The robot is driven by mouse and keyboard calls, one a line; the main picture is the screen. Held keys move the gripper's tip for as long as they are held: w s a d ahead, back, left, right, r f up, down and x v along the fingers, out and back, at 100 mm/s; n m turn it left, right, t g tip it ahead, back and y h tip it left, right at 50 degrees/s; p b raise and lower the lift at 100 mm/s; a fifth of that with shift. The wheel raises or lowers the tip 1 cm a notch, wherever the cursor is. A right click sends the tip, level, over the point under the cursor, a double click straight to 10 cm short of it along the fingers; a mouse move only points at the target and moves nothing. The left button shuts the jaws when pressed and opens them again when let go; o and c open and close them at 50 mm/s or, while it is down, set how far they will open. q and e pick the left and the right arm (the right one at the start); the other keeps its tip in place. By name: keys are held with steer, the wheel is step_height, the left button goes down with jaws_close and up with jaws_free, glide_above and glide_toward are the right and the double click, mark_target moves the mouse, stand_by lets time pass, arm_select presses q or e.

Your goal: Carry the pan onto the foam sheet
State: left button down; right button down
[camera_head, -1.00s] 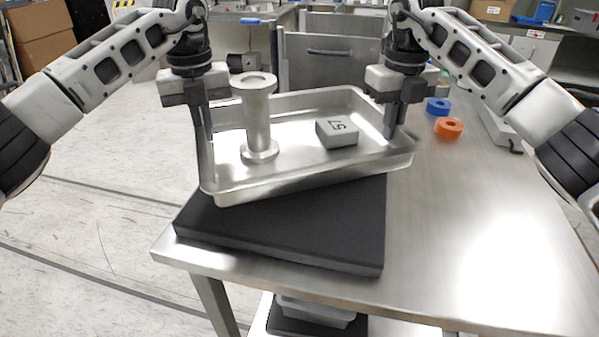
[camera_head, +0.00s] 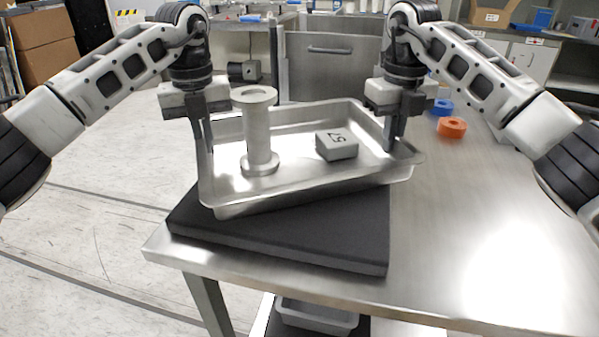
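The pan (camera_head: 300,191) is a shallow metal tray. It is over the black foam sheet (camera_head: 280,241), turned slightly to it, and hides the sheet's rear part. I cannot tell whether the pan touches the sheet. A grey spool-shaped piece (camera_head: 258,135) stands upright in its left part, and a grey block marked 57 (camera_head: 337,146) lies to its right. My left gripper (camera_head: 209,145) is at the pan's left wall, and my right gripper (camera_head: 389,146) is at its right wall. Both appear shut on the pan's rim; the fingertips are partly hidden.
The foam sheet lies at the left front corner of the metal table (camera_head: 470,230). A blue ring (camera_head: 441,106) and an orange ring (camera_head: 451,127) lie at the back right. The table's right front is clear. A grey bin (camera_head: 318,315) sits below the table.

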arm_select(q)
steer(key=shift+f+b, duration=0.5)
steer(key=shift+f, duration=0.1)
arm_select(e)
steer(key=shift+f, duration=0.65)
arm_select(q)
steer(key=c, duration=1.7)
jaws_free()
arm_select(e)
steer(key=c, duration=1.7)
jaws_free()
arm_select(q)
step_height(320, 180, up, 12)
steer(key=shift+f, duration=0.2)
steer(key=shift+r, duration=0.15)
arm_select(e)
steer(key=shift+r, duration=0.15)
step_height(320, 180, up, 12)
steer(key=shift+f, duration=0.1)
arm_select(q)
steer(key=shift+s, duration=0.1)
arm_select(e)
steer(key=shift+s+f, duration=0.1)
